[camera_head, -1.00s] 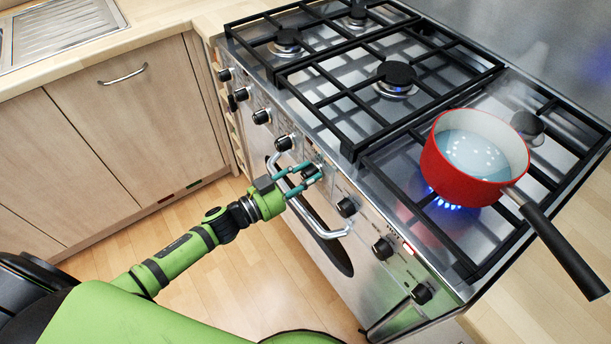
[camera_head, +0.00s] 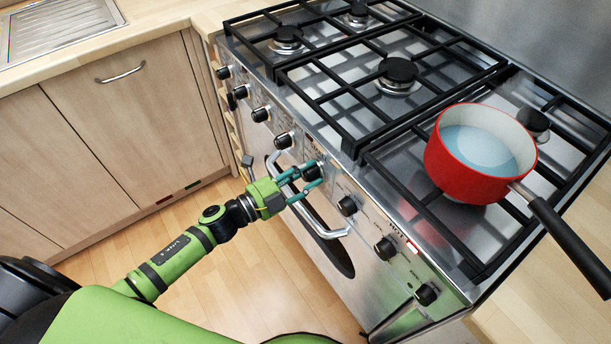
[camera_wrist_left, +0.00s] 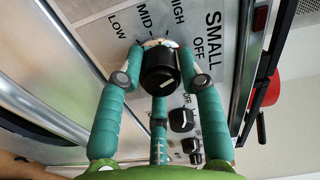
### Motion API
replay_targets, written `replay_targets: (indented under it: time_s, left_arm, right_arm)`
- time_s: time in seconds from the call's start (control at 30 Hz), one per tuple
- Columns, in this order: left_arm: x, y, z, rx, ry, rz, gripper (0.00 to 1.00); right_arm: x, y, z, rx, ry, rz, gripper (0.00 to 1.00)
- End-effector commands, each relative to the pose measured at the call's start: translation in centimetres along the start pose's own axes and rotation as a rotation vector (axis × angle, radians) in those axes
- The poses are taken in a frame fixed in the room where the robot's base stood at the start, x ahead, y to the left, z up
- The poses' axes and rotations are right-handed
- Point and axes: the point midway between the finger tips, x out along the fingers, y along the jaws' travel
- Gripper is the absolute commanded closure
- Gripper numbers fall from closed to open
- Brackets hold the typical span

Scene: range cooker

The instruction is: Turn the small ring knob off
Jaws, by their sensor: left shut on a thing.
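The small ring knob (camera_wrist_left: 158,68) is a black round knob on the steel front panel. In the wrist view the panel around it reads SMALL, OFF, HIGH, MID and LOW. A white line shows on its face, but I cannot tell for certain which label it points to. My left gripper (camera_head: 312,171) has its teal fingers shut around this knob, which is partly hidden by them in the head view. No flame shows under the red pan (camera_head: 462,181), which stands on the right-hand grate with still, pale water in it. My right gripper is not in view.
Several other black knobs line the panel, one (camera_head: 347,205) just right of my gripper. A curved steel oven handle (camera_head: 330,232) runs below. The pan's black handle (camera_head: 565,240) sticks out at the right. A red-lit HOT indicator (camera_head: 413,248) is on the panel.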

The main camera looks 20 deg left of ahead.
Motion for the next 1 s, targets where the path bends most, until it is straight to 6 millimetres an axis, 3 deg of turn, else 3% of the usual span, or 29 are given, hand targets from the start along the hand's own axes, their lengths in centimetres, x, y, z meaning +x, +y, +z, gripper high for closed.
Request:
replay_targets:
  time_s: [0.5,1.0]
  left_arm:
    - [0.0,-0.1,0.0,0.352,0.0,-0.003,0.95]
    - [0.0,-0.1,0.0,0.425,-0.001,-0.002,0.95]
  right_arm:
    - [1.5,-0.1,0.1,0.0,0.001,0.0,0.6]
    - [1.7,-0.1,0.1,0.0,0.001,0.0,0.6]
